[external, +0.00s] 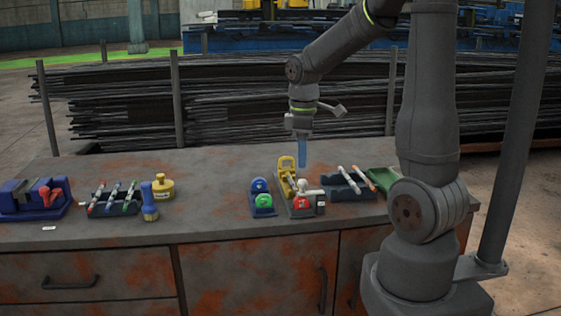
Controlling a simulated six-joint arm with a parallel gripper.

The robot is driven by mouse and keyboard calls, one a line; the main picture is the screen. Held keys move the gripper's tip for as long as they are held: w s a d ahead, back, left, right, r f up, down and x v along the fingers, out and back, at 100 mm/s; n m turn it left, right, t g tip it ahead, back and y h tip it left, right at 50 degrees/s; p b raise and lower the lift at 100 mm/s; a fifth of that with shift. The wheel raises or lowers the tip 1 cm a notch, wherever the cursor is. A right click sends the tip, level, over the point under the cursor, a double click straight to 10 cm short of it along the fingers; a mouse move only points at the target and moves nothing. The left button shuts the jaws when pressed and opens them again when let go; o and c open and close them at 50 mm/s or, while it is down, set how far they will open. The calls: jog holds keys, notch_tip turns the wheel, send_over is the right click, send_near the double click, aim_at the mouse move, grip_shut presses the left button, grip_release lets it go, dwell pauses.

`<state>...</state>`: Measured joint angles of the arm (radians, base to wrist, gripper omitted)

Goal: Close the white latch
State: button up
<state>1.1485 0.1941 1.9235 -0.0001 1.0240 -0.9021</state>
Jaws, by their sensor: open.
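A grey-based device (298,210) stands on the bench right of centre. It carries a yellow arch (287,164) at its back, a red and green round part (301,202) at its front and small pale parts. A small white piece (302,185) on its upper right looks like the white latch, but it is too small to tell its position. My gripper (302,160) points down with blue fingers above the bench, behind and above the device's right side. It is open and seems to touch nothing. Its finger gap is hard to see from this side.
A blue unit with a green disc (261,198) stands close left of the device. A dark rack with pens (348,185) and a green tray (383,179) are to its right. A yellow pot (163,188), a blue brush (149,204) and a blue vise (35,200) are further left.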

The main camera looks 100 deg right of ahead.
aim_at(302, 180)
notch_tip(302, 180, up, 11)
dwell(0.7)
notch_tip(302, 180, down, 17)
jog(key=shift+f, duration=0.15)
dwell(0.4)
jog(key=shift+s+d+m, duration=0.1)
jog(key=shift+d+m, duration=0.3)
jog(key=shift+m, duration=0.45)
jog(key=shift+d+m, duration=0.4)
jog(key=shift+m, duration=0.45)
dwell(1.1)
jog(key=shift+o, duration=0.2)
